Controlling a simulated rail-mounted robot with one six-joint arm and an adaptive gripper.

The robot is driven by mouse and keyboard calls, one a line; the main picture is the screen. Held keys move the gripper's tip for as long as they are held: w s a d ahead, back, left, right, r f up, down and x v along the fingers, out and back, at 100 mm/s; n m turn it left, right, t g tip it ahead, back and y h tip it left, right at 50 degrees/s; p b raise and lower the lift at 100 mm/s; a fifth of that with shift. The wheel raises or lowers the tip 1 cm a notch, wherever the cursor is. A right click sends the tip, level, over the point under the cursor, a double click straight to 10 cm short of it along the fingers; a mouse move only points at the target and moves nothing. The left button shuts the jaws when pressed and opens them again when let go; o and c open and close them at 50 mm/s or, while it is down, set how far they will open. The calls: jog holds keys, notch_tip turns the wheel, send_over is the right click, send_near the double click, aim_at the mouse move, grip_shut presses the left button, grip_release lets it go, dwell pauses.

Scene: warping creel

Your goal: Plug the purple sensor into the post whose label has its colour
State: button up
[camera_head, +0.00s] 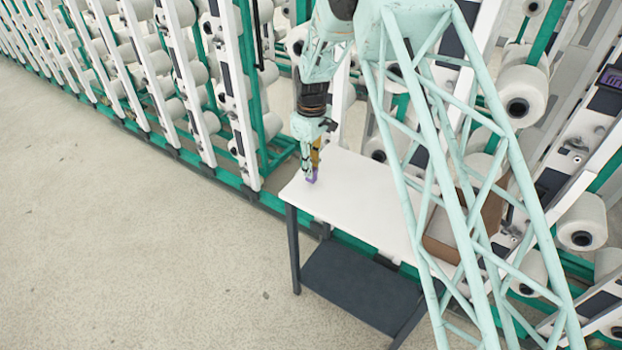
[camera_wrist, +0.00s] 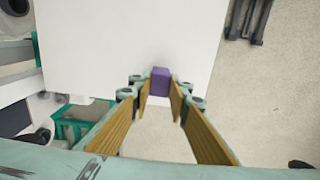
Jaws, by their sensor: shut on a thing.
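The purple sensor (camera_head: 312,177) is a small purple block at the far left end of the white table. My gripper (camera_head: 311,172) points down over it and is shut on it. In the wrist view the sensor (camera_wrist: 160,81) sits between the two fingertips (camera_wrist: 160,95), with the white tabletop behind it. Whether it touches the table or is just above it, I cannot tell. A post at the right edge carries a dark label with purple marks (camera_head: 611,78); it is partly cut off by the picture edge.
The white table (camera_head: 365,205) has a dark lower shelf and an open brown box (camera_head: 440,238) at its right end, partly behind my lattice column. Creel posts with white yarn bobbins (camera_head: 522,95) stand behind the table. The floor at left is clear.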

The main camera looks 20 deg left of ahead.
jog(key=shift+r, duration=0.5)
jog(key=shift+r+p, duration=0.75)
jog(key=shift+r, duration=1.3)
jog(key=shift+a, duration=0.1)
